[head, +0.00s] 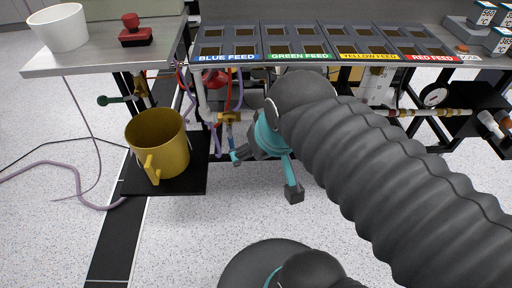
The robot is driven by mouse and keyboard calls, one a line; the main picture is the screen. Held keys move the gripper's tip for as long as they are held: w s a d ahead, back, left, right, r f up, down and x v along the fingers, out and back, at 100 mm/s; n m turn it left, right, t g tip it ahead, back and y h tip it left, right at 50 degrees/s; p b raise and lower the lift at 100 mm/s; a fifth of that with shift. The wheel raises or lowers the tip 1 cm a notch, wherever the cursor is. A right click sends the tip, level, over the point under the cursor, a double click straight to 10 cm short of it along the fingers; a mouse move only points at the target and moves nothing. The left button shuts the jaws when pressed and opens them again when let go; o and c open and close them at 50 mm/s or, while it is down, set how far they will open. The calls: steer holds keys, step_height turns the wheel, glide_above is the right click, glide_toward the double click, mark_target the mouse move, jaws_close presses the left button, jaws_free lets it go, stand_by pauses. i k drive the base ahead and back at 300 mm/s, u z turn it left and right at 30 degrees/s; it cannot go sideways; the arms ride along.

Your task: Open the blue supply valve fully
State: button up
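My gripper (265,176) is below the feed bench, its teal fingers spread apart with nothing seen between them. One finger is at the left, close to the pipework; the other hangs lower at the right with a dark tip. A brass fitting (230,117) with a blue part (229,134) under it sits below the BLUE FEED label (228,58), just up and left of my gripper. It may be the blue supply valve, but its handle is too small and partly hidden to tell its position. I cannot tell whether the left finger touches it.
A yellow mug-shaped container (158,140) stands on a black mat (190,178) at the left. The feed trays (318,42) overhang the pipes. A gauge (434,97) is at the right.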

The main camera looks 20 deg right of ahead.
mark_target(229, 129)
steer(key=z, duration=1.6)
steer(key=k, duration=1.25)
steer(key=u, duration=1.45)
